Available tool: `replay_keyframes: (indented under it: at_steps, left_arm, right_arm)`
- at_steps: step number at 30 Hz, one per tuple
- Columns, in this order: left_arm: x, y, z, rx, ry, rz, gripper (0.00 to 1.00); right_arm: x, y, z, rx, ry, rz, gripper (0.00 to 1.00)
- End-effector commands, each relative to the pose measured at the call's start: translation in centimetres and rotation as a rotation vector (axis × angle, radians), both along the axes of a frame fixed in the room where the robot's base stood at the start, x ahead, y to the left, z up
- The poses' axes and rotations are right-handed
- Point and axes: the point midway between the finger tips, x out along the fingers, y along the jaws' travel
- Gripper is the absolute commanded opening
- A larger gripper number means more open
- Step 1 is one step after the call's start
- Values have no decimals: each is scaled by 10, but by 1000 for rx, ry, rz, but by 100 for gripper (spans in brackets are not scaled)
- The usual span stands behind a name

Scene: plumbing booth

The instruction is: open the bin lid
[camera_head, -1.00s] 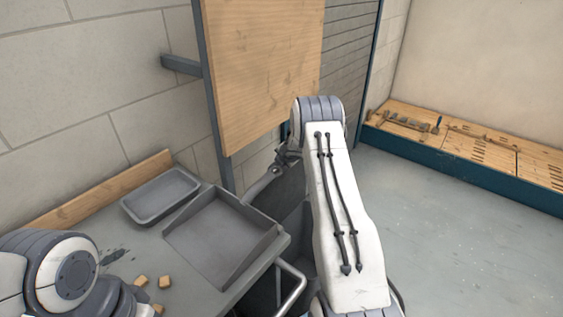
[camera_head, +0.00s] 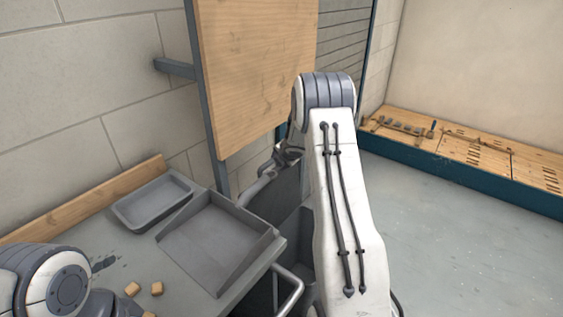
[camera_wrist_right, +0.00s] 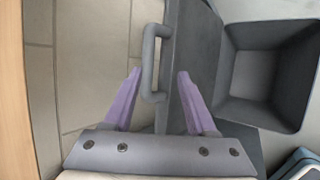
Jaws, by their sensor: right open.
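The grey bin (camera_head: 290,222) stands behind the bench's right end, partly hidden by my right arm. In the right wrist view a dark flat panel, which looks like the lid (camera_wrist_right: 192,45), carries a grey U-shaped handle (camera_wrist_right: 149,65). My right gripper (camera_wrist_right: 156,82) is open, with its two purple fingers apart on either side of the handle's lower part. I cannot tell whether they touch it. In the head view my right gripper (camera_head: 288,154) is small and partly hidden by its arm. My left arm is at the lower left; its gripper is out of view.
The bench holds a shallow grey tray (camera_head: 152,203), a larger open pan (camera_head: 213,240) and small wooden blocks (camera_head: 132,289). A wooden board (camera_head: 258,70) stands behind the bin. An open square container (camera_wrist_right: 262,75) adjoins the panel. The floor at right is clear.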

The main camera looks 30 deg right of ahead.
Motion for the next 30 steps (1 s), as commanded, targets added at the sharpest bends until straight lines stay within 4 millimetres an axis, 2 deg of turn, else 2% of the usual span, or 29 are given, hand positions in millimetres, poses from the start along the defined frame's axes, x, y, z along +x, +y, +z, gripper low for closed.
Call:
replay_keyframes:
  at_steps: [3, 9, 30]
  left_arm:
    - [0, 0, 0, 0, 0, 0, 50]
    - [0, 0, 0, 0, 0, 0, 50]
    - [0, 0, 0, 0, 0, 0, 50]
  right_arm:
    - [-13, 3, 16, -1, -2, -2, 57]
    - [-25, 6, 28, 0, 0, -1, 57]
    - [-27, 4, 29, 0, 0, -4, 57]
